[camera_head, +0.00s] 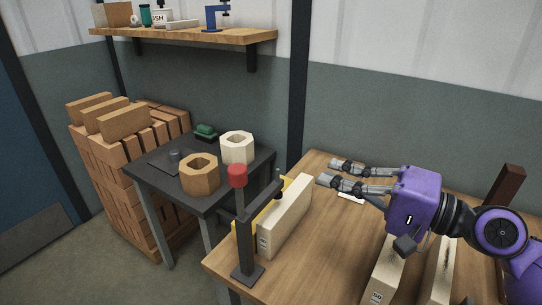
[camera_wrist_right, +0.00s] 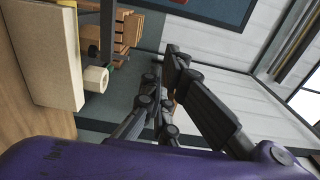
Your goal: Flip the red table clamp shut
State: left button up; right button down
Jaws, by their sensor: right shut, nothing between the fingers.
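The table clamp is dark metal with a red grip (camera_head: 237,176) at the top of its raised lever. Its base (camera_head: 248,274) sits at the table's left front corner, and a dark arm reaches right toward a cream board (camera_head: 287,220) standing on edge. A yellow piece (camera_head: 250,216) shows behind that board. My right gripper (camera_head: 326,172) is shut and empty above the table, right of the clamp and apart from it, its fingers pointing left. The fingers also show in the right wrist view (camera_wrist_right: 163,85). My left gripper is in neither view.
The wooden table (camera_head: 335,225) carries more pale blocks (camera_head: 384,272) at the right front. A dark side table (camera_head: 219,199) holds a brown hexagonal block (camera_head: 199,174) and a cream one (camera_head: 237,148). Stacked bricks (camera_head: 120,145) stand left; a shelf (camera_head: 190,38) hangs above.

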aim_at(239, 194)
pick_arm(q)
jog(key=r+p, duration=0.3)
jog(key=p, duration=0.1)
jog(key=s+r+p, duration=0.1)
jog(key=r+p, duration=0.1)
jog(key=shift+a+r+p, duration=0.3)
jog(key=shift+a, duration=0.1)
pick_arm(e)
jog(key=w+a, duration=0.3)
jog(key=a, duration=0.8)
jog(key=shift+w+r, duration=0.15)
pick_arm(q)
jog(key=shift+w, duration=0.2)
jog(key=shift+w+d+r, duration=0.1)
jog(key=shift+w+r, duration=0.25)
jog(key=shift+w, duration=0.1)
pick_arm(e)
jog(key=shift+s+a+r+n, duration=0.2)
jog(key=shift+s+r+n, duration=0.05)
jog(key=shift+n, duration=0.15)
